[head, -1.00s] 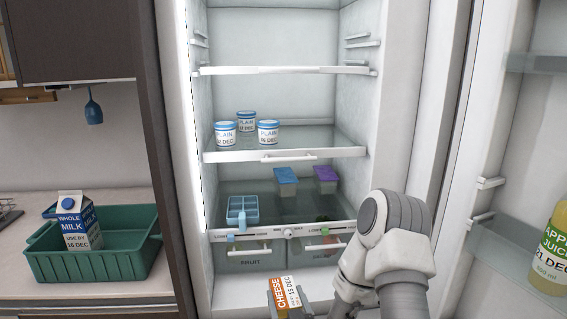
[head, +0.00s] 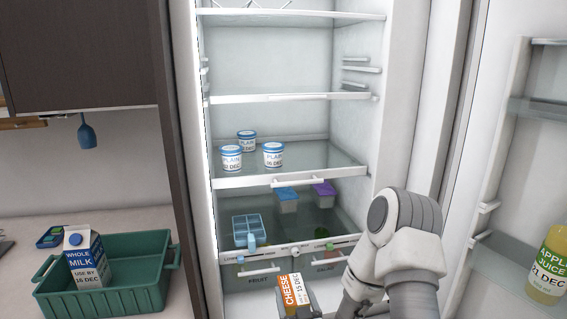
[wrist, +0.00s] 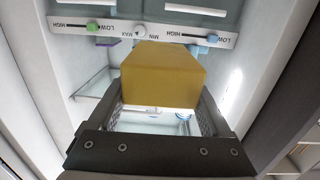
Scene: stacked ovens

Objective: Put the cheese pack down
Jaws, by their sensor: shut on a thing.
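The cheese pack (head: 293,290) is an orange and white box with a "CHEESE 15 DEC" label, at the bottom middle of the head view. My gripper (head: 297,308) is shut on it and holds it upright in front of the open fridge, by the drawers. In the wrist view the cheese pack (wrist: 162,80) shows as a plain yellow block between the two fingers of my gripper (wrist: 165,115). The pack's lower part is hidden by the gripper in the head view.
Several shelves hold yogurt pots (head: 273,154) and lidded tubs (head: 287,199); the top shelves look mostly empty. A green crate (head: 130,290) with a milk carton (head: 88,258) stands on the left counter. The open door holds apple juice (head: 550,265).

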